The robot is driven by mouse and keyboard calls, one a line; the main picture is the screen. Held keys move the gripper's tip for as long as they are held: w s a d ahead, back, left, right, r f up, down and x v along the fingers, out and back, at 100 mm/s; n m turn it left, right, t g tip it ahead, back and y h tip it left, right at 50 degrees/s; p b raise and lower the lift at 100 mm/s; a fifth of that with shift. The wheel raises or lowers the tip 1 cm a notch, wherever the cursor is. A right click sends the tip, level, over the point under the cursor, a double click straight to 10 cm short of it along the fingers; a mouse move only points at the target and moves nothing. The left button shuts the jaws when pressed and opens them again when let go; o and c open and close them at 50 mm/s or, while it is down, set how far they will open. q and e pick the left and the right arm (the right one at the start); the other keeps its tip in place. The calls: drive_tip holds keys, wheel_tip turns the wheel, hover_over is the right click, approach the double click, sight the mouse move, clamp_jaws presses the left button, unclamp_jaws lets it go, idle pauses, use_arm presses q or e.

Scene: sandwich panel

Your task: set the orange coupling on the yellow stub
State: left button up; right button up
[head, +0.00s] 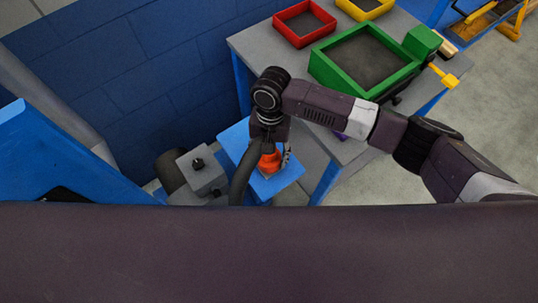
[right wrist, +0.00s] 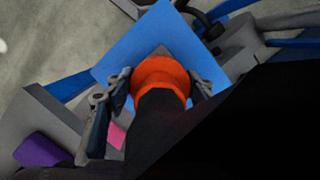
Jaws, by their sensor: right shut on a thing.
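The orange coupling (head: 267,163) sits at the end of a thick dark hose (head: 240,182). My right gripper (head: 273,158) is shut on it, over a blue square panel (head: 287,177). In the right wrist view the coupling (right wrist: 160,74) is between the two fingers, with the blue panel (right wrist: 122,52) behind it. No yellow stub shows on the panel; the coupling and gripper cover its middle. I cannot tell whether the coupling touches anything under it. My left gripper is not in view.
A grey table (head: 258,48) to the right holds a green tray (head: 325,77), a red tray (head: 277,27) and a yellow tray (head: 350,12). A grey box with a black knob (head: 203,178) stands left of the panel. A blue wall (head: 120,70) is behind.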

drive_tip(key=shift+f, duration=0.55)
drive_tip(key=o, duration=1.4)
drive_tip(key=shift+c, duration=0.2)
drive_tip(key=r, duration=0.4)
drive_tip(key=w+r, duration=0.1)
drive_tip(key=r, duration=0.7)
drive_tip(key=shift+w+d, duration=0.1)
drive_tip(key=shift+w, duration=0.3)
drive_tip(key=shift+f, duration=0.1)
